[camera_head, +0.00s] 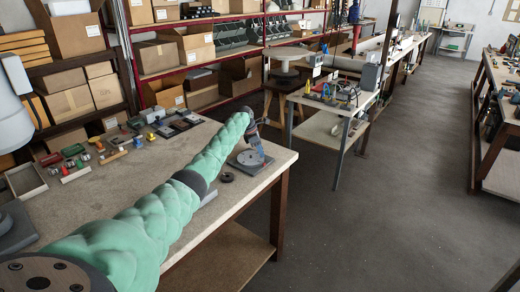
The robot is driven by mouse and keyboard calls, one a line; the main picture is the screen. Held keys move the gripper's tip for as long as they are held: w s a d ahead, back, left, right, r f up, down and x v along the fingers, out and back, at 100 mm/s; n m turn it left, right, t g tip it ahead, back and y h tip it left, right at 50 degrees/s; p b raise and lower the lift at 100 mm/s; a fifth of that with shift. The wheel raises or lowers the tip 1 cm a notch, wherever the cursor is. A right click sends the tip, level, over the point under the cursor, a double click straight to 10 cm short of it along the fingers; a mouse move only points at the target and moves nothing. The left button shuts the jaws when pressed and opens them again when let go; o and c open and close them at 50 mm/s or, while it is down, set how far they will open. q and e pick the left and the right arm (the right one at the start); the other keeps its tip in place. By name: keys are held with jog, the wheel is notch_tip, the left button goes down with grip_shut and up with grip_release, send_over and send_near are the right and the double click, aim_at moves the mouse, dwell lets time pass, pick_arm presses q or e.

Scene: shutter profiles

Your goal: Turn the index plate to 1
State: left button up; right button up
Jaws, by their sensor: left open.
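The index plate (248,158) is a light grey disc on a dark square base. It sits on the workbench (135,188) near the far right corner. My left arm, in a green padded sleeve, reaches across the bench to it. My left gripper (262,152) is open and points down at the right side of the index plate. I cannot tell whether its fingers touch the plate. The plate's numbers are too small to read. My right gripper is not in view.
A small black ring (227,177) lies on the bench in front of the plate. An empty tray (26,180) and several small coloured parts (75,150) lie at the left and back. Shelves with cardboard boxes (75,32) stand behind. The concrete floor (390,200) at right is clear.

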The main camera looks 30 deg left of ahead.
pick_arm(q)
jog(key=shift+c, duration=0.2)
grip_shut()
